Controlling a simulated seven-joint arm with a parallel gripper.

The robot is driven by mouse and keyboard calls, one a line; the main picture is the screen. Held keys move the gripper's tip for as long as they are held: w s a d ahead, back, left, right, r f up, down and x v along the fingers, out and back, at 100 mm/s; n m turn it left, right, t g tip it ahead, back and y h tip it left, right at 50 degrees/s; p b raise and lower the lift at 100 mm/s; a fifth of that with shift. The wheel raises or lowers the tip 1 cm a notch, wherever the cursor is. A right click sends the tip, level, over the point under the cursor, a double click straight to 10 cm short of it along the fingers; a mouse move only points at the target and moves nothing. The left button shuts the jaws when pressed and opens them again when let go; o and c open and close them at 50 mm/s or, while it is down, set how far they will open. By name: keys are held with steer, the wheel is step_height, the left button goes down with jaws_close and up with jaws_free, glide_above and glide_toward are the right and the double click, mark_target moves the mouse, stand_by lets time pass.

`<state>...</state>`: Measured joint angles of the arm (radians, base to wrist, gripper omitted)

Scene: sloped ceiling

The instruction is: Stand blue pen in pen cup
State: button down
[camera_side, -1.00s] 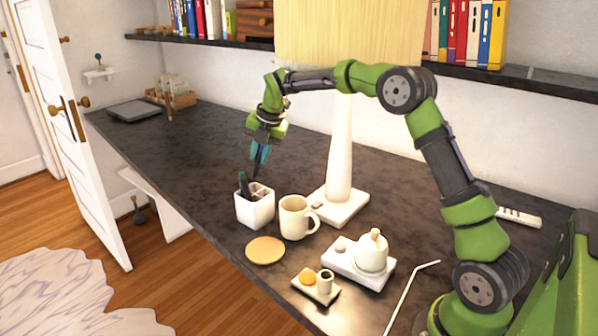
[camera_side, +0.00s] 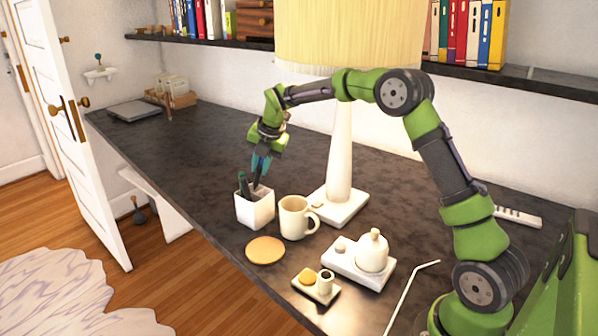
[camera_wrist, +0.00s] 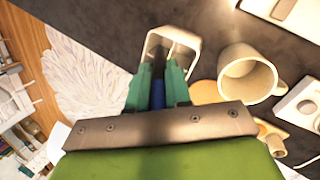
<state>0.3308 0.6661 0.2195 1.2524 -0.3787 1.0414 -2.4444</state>
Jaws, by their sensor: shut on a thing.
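The pen cup (camera_side: 255,211) is a white square holder on the dark desk, with a dark green pen (camera_side: 242,184) standing in it. My gripper (camera_side: 262,160) is above the cup, pointing down, its teal fingers shut on the blue pen (camera_wrist: 158,94). In the side view the pen's dark lower part (camera_side: 257,180) reaches down to the cup's opening; whether it is inside the rim I cannot tell exactly. In the wrist view the pen cup (camera_wrist: 186,36) opens just beyond the fingertips (camera_wrist: 158,85), and the pen overlaps its near edge.
A beige mug (camera_side: 294,217) stands close to the right of the cup, with a round coaster (camera_side: 265,250) in front. The lamp base (camera_side: 338,207) and a white tray with a pot (camera_side: 358,262) are farther right. The desk left of the cup is clear.

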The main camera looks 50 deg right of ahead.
steer(key=shift+f, duration=1.85)
steer(key=c, duration=1)
jaws_free()
steer(key=shift+r, duration=0.1)
steer(key=r, duration=0.7)
steer(key=shift+s+a+r, duration=0.15)
steer(key=shift+s+a, duration=0.05)
steer(key=shift+a, duration=0.15)
steer(key=shift+s+a+m+g, duration=0.65)
steer(key=shift+s+a+m, duration=1.75)
steer(key=shift+s, duration=2.25)
steer(key=shift+s+a+m+g, duration=0.7)
steer(key=shift+s+a+m, duration=0.7)
steer(key=shift+s+m, duration=2.6)
steer(key=shift+s+a+m+g, duration=0.65)
steer(key=shift+s+a+m, duration=1.4)
steer(key=shift+s, duration=3.2)
